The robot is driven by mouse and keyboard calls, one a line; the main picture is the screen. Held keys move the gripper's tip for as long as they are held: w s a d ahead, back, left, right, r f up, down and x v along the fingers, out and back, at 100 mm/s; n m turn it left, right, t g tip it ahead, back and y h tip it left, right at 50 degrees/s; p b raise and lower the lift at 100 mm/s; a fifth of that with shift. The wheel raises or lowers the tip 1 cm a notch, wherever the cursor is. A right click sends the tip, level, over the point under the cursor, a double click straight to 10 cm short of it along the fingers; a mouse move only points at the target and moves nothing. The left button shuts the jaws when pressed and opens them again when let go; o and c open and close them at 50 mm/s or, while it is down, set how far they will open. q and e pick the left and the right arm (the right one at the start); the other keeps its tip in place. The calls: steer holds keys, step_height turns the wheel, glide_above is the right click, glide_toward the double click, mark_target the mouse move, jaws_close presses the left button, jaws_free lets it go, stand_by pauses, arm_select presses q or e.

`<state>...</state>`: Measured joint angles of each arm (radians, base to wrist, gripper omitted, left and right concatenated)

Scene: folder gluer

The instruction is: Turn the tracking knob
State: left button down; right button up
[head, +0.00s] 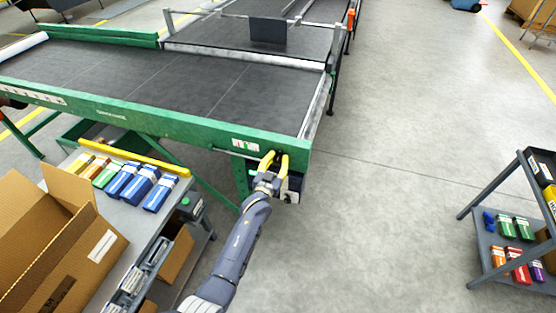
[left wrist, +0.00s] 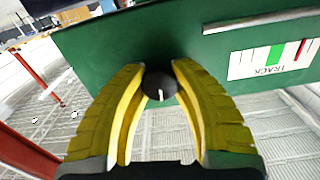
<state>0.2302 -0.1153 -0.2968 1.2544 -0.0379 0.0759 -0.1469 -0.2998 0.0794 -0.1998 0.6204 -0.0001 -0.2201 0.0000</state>
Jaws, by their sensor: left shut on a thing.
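The tracking knob (left wrist: 160,85) is a small round black knob with a white pointer line, on the green side panel (left wrist: 125,50) of the conveyor. In the left wrist view it sits between the yellow fingertips of my left gripper (left wrist: 159,82), which is shut on it. In the head view my left gripper (head: 273,162) reaches the near right corner of the conveyor's green frame (head: 190,126) and hides the knob. A white label (left wrist: 274,59) marked TRACK, with a green band and a red mark, is beside the knob. My right gripper is not in view.
A grey table (head: 150,223) with an open cardboard box (head: 100,245) and several blue, green and orange packs stands at the left. A shelf cart (head: 482,212) stands at the far right. The floor (head: 400,150) between is clear.

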arm_select(q)
steer(key=m, duration=0.6)
steer(key=shift+s+a+f, duration=0.15)
steer(key=shift+f, duration=0.2)
steer(key=m, duration=0.5)
steer(key=shift+a, duration=0.1)
steer(key=shift+m, duration=0.3)
steer(key=c, duration=1.2)
jaws_free()
steer(key=shift+a, duration=0.1)
steer(key=o, duration=0.3)
steer(key=shift+r, duration=0.25)
steer(key=v, duration=1.1)
steer(key=shift+s, duration=0.35)
